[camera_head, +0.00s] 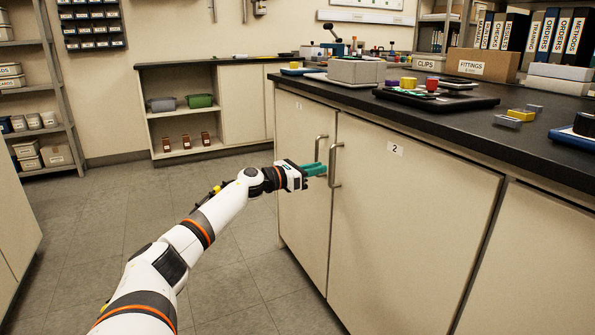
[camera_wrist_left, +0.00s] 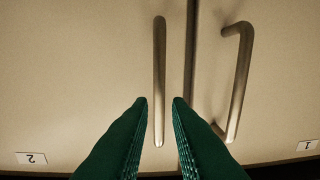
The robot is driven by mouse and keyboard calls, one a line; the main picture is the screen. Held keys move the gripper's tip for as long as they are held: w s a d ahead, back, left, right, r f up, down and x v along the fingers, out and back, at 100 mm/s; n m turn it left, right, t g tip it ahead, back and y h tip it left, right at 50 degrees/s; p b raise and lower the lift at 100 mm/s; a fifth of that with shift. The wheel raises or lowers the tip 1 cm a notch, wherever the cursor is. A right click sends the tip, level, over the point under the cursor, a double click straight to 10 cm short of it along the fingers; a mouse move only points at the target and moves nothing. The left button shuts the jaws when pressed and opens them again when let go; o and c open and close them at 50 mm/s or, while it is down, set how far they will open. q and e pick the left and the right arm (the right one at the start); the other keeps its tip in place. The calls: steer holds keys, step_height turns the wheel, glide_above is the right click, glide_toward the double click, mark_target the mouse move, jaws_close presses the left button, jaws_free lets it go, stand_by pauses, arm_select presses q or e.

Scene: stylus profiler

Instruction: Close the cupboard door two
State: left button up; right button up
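Cupboard door two (camera_head: 415,220) is a cream panel with a "2" label (camera_head: 397,149). It looks flush or nearly flush with the cupboard front; I cannot tell if a small gap remains. Its upright metal bar handle (camera_head: 335,165) is beside the door one handle (camera_head: 318,152). My left gripper (camera_head: 324,168) is at the door two handle, its green fingers parted. In the left wrist view, this handle (camera_wrist_left: 160,75) lines up between the fingertips (camera_wrist_left: 160,100); contact cannot be told. The door one handle (camera_wrist_left: 238,80) is to the right there. My right gripper is out of view.
Door one (camera_head: 300,125) adjoins door two on the left, with a dark seam between them. The black worktop (camera_head: 480,130) overhangs both, holding boxes, trays and binders. Another cream panel (camera_head: 530,260) is to the right. The tiled floor (camera_head: 245,260) at left is clear.

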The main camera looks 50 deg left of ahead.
arm_select(q)
steer(key=shift+v, duration=2.95)
steer(key=shift+r, duration=0.15)
